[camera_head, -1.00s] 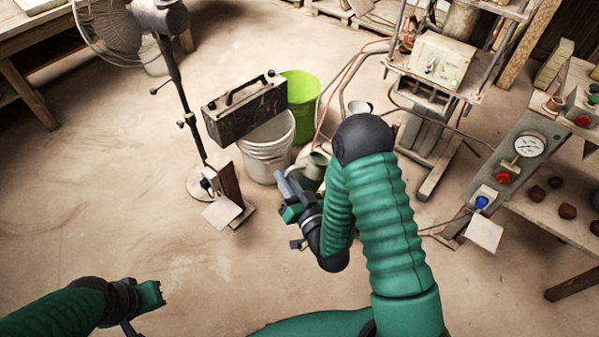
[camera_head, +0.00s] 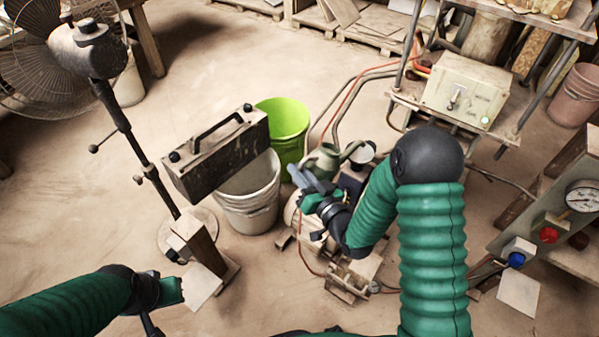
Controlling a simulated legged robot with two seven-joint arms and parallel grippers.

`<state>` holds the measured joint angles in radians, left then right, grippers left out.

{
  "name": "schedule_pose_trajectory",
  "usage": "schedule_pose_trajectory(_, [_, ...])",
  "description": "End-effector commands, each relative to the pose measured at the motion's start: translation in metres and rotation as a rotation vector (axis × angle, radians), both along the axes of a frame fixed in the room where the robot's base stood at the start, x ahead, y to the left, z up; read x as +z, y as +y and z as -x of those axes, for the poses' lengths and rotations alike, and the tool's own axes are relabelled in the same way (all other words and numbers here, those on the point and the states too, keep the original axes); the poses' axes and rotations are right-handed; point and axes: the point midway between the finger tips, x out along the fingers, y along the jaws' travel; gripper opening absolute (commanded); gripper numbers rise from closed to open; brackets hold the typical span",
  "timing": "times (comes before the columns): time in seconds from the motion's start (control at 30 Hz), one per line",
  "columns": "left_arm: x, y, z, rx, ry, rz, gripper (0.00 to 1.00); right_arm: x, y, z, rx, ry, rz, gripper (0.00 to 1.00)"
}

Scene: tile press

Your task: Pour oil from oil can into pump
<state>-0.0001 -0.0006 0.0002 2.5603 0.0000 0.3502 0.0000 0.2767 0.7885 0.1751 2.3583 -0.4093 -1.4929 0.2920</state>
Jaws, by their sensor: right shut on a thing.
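The can is partly hidden by the gripper. The spout end is close to a small pale cup-like opening (camera_head: 363,153) above a dark body. I cannot tell whether any oil is flowing. My left gripper (camera_head: 170,291) is at the lower left, away from the can; its jaw opening is unclear.
A white bucket (camera_head: 250,206) stands left of the can, with a dark toolbox (camera_head: 218,155) over it. A green bucket (camera_head: 286,128) is behind. A fan stand (camera_head: 135,145) is at left, a control panel (camera_head: 545,235) at right. Hoses run behind the pump.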

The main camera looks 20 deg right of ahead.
Motion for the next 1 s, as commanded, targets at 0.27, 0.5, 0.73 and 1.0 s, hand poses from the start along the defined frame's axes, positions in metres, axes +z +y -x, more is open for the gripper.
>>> schedule_pose_trajectory(0.27, [0.003, 0.0, 0.0, 0.001, 0.0, 0.0, 0.0, 0.002, -0.003, -0.002, -0.001, 0.009, -0.043, 0.0])
schedule_pose_trajectory(0.5, [0.006, 0.0, 0.0, 0.0, 0.0, 0.0, 0.0, 0.004, -0.003, -0.002, -0.002, 0.011, -0.048, 0.0])
schedule_pose_trajectory(0.73, [0.015, 0.0, 0.0, 0.0, 0.0, 0.0, 0.0, 0.013, -0.005, -0.002, -0.001, 0.02, -0.075, 0.0])
schedule_pose_trajectory(1.0, [0.025, 0.0, 0.0, 0.0, 0.0, 0.0, 0.0, 0.022, -0.007, -0.002, -0.001, 0.031, -0.112, 0.0])
